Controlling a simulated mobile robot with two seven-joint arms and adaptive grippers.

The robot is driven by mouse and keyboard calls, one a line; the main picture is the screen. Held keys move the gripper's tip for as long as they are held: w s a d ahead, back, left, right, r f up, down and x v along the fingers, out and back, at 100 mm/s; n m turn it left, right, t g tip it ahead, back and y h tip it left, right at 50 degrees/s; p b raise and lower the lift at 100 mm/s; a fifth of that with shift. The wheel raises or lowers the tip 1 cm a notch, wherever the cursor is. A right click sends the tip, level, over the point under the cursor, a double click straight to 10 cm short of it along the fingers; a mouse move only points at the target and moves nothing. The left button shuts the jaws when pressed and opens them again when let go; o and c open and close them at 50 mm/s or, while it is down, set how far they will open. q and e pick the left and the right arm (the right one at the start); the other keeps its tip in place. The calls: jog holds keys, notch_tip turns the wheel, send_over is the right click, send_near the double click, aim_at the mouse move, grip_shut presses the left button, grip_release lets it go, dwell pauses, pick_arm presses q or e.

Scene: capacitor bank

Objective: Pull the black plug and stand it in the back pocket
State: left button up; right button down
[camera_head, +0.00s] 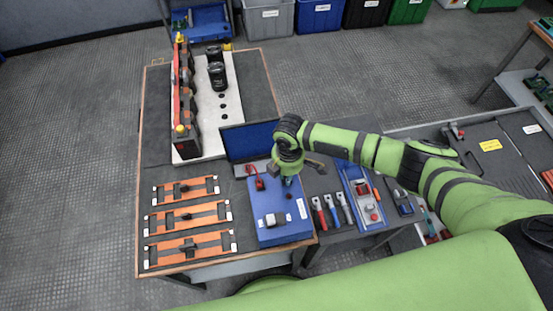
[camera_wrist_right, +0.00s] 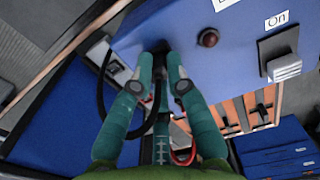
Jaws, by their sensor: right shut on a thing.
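My right gripper (camera_head: 288,180) is over the back right part of a blue box (camera_head: 265,229). In the right wrist view, the gripper (camera_wrist_right: 160,60) is shut on the black plug (camera_wrist_right: 157,46), most of which its fingertips hide. The plug is at the face of the blue box (camera_wrist_right: 185,25), and I cannot tell how deep it sits. A black cable (camera_wrist_right: 101,85) curves beside the fingers. A red plug (camera_head: 259,183) with a red cable is at the box's back left. I cannot make out the back pocket for certain. My left gripper is not in view.
The box carries a switch (camera_wrist_right: 281,69) marked On and a dark red lamp (camera_wrist_right: 208,38). A blue panel (camera_head: 245,141) stands behind the box. Tools (camera_head: 332,212) lie right of it, orange boards (camera_head: 187,216) left. Black cylinders (camera_head: 219,76) stand on a white board.

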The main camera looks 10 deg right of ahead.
jog(key=shift+s+f, duration=0.5)
jog(key=shift+f, duration=0.05)
jog(key=c, duration=1.1)
grip_release()
jog(key=shift+c, duration=0.2)
jog(key=shift+w+f, duration=0.15)
jog(key=shift+w, duration=0.15)
jog(key=shift+a, duration=0.1)
notch_tip(320, 180, up, 12)
jog(key=shift+w+r, duration=0.25)
